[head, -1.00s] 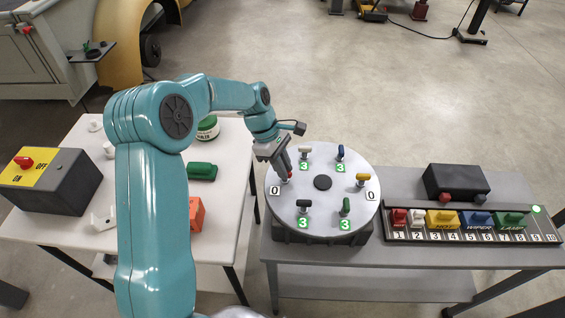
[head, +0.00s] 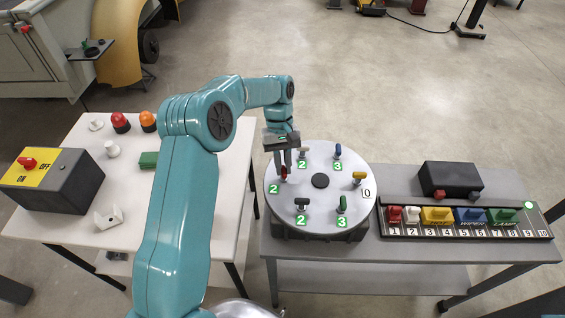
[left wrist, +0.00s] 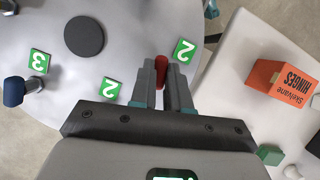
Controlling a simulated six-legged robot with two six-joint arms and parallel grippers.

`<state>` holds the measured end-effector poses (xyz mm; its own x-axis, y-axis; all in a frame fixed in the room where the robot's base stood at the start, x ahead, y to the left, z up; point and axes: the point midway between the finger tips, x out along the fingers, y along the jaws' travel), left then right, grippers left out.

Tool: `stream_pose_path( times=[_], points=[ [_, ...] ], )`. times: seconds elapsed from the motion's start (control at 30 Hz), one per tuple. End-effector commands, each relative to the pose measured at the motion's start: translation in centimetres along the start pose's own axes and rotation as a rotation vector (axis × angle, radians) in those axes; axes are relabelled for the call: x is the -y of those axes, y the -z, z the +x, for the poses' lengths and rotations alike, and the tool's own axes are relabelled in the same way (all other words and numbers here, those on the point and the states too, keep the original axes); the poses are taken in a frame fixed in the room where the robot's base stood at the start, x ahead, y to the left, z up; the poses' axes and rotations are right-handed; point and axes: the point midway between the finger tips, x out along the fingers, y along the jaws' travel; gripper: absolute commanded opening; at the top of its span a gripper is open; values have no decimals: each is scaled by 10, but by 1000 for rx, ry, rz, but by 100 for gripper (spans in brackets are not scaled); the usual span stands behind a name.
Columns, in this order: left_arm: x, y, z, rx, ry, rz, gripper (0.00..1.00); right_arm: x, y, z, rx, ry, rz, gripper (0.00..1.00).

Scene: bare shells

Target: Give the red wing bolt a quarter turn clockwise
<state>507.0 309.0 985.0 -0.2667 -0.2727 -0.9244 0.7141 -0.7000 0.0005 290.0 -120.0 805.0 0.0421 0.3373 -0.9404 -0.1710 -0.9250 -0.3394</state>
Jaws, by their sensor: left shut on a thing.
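The red wing bolt (head: 284,173) stands near the left edge of the round grey plate (head: 320,215), beside a green label reading 2. My left gripper (head: 285,165) comes down on it from above, and its two fingers are shut on the bolt. In the left wrist view the red bolt (left wrist: 160,68) shows between the fingertips (left wrist: 161,75). My right gripper is not in view.
A black box (head: 452,179) and a row of coloured switches (head: 465,216) are on the grey table at right. The white table at left holds an ON/OFF box (head: 55,178) and small parts. An orange box (left wrist: 283,78) shows in the left wrist view.

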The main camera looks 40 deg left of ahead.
Motion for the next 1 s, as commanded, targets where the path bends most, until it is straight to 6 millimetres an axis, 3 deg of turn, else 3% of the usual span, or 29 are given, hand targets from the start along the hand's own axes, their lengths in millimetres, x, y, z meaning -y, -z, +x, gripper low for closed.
stream_pose_path(
  times=[0.4, 0.93, 0.97, 1.0],
  points=[
    [0, -1, 4, 9, 71, 159, 0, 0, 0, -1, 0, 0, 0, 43],
    [-1, -1, 5, 11, 78, 178, 0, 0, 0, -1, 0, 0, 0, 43],
    [-1, -1, 5, 11, 78, 178, 22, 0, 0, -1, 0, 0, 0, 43],
    [-1, -1, 5, 10, 78, 178, 35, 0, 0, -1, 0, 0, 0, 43]
  ],
)
